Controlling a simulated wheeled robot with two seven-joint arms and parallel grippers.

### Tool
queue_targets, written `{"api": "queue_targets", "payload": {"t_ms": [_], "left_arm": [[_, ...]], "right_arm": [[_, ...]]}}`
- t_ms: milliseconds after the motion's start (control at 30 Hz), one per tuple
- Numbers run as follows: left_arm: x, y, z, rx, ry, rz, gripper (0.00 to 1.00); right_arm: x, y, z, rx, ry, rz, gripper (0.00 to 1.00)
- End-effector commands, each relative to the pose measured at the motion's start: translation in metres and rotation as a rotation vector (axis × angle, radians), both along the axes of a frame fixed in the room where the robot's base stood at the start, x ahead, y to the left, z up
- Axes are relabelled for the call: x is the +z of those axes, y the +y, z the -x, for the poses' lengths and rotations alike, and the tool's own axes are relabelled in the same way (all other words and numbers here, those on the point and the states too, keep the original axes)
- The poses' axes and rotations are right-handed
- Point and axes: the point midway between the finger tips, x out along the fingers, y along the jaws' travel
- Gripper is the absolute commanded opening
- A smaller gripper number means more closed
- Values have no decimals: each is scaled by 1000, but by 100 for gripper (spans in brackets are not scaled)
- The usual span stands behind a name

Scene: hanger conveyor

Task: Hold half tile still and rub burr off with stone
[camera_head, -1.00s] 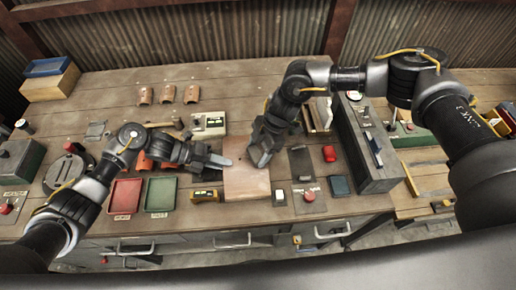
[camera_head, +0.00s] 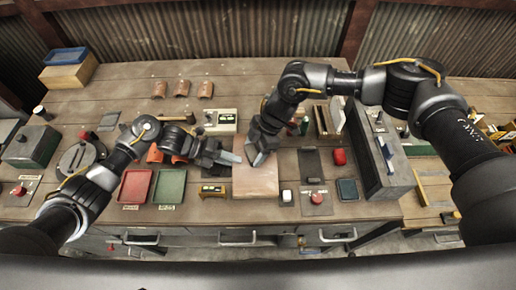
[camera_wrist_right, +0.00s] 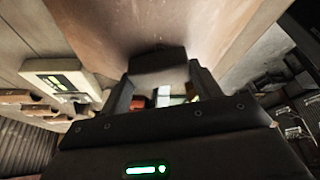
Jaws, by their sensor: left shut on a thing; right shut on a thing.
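A flat tan slab (camera_head: 256,183), which I take for the half tile, lies on the bench in front of me. My left gripper (camera_head: 236,157) is shut at its far left edge; the grip itself is too small to make out. My right gripper (camera_head: 257,160) points down over the slab's far part, close beside the left fingertips. In the right wrist view the right gripper (camera_wrist_right: 160,85) is shut on a dark block, the stone (camera_wrist_right: 158,61), close against the tan surface (camera_wrist_right: 165,18). Contact and any burr cannot be made out.
A dark pad (camera_head: 310,164) and a red button box (camera_head: 317,198) are at right. Three curved tiles (camera_head: 182,88) lie at the back.

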Motion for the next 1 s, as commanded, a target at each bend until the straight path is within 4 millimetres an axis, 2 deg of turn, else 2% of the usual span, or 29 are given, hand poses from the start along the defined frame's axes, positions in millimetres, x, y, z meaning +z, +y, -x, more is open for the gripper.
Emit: {"api": "queue_targets", "payload": {"t_ms": [267,300,367,533,567,767,1000], "left_arm": [[-2,0,2,-2,6,-6,0],[-2,0,2,-2,7,-5,0],[-2,0,2,-2,7,-4,0],[-2,-2,2,-4,6,0,0],[-2,-2,2,-4,6,0,0],[-1,-3,2,-4,5,2,0],[-2,-2,2,-2,6,-1,0]], "right_arm": [[-1,25,0,1,0,-3,46],[-1,27,0,1,0,-3,42],[-1,29,1,1,0,-5,39],[2,31,1,3,0,-12,38],[2,32,1,3,-1,-12,35],[2,27,1,3,-1,-13,35],[0,3,0,0,0,-8,34]]}}
